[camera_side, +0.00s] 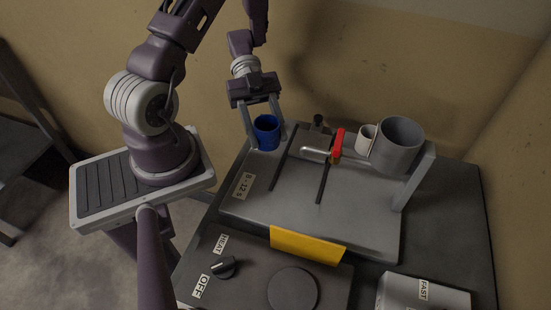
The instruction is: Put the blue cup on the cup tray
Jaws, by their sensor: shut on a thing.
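The blue cup (266,131) is upright at the back left corner of the grey raised plate. My gripper (264,128) reaches down from above with one finger on each side of the cup and is shut on it. I cannot tell whether the cup's base touches the plate or is held just above it. No part is plainly marked as the cup tray; the grey plate (240,207) with two dark rails may be it.
A red-handled valve (337,146) on a metal pipe, a white cup (366,138) and a large grey cylinder (397,145) stand to the right. A yellow strip (307,246), a black knob (224,267) and a round dark disc (292,289) are in front.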

